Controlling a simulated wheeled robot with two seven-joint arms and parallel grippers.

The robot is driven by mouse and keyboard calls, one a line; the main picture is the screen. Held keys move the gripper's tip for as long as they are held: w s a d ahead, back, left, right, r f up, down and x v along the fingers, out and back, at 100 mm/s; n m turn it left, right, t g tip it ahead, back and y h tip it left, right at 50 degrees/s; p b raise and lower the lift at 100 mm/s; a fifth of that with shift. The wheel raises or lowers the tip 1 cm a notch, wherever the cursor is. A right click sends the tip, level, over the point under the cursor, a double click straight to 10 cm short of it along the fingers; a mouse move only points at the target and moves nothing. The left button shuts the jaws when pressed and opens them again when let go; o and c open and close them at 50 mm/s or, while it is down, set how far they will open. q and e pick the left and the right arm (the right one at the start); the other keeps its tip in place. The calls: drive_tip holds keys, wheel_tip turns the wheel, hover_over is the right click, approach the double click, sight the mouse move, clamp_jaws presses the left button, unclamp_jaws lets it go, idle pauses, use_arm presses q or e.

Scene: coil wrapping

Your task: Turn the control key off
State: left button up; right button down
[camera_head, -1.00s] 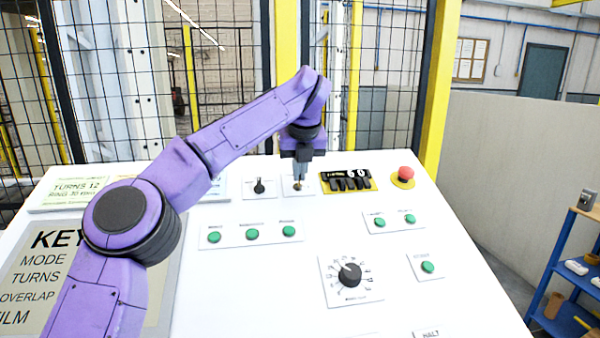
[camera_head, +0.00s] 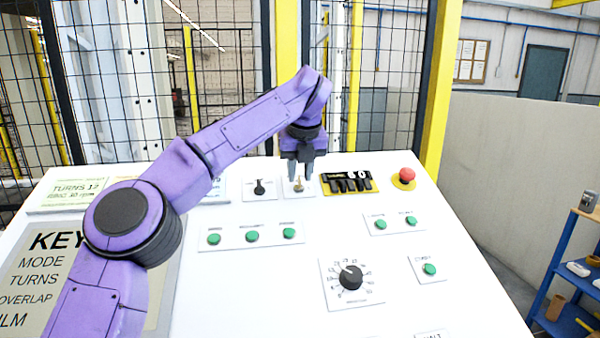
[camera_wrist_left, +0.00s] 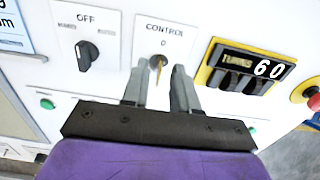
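The control key (camera_head: 298,186) is a small brass-coloured key on the white "CONTROL" plate near the back of the panel. In the left wrist view the key (camera_wrist_left: 158,63) sits just below a "0" mark; its exact angle is hard to tell. My left gripper (camera_head: 300,176) points down at the key. In the left wrist view its two fingers (camera_wrist_left: 159,84) are apart, one to each side of the key, with a gap between them. Nothing is held. My right gripper is not in view.
A black selector marked "OFF" (camera_wrist_left: 86,54) is left of the key. The "TURNS 60" counter (camera_head: 347,182) is close on its right, then a red mushroom button (camera_head: 407,174). Green buttons (camera_head: 252,236) and a black dial (camera_head: 351,277) are nearer. A mesh fence stands behind.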

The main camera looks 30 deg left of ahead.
use_arm(q)
drive_tip(key=p+v, duration=0.2)
drive_tip(key=v, duration=0.8)
drive_tip(key=shift+f, duration=0.1)
drive_tip(key=shift+d, duration=0.1)
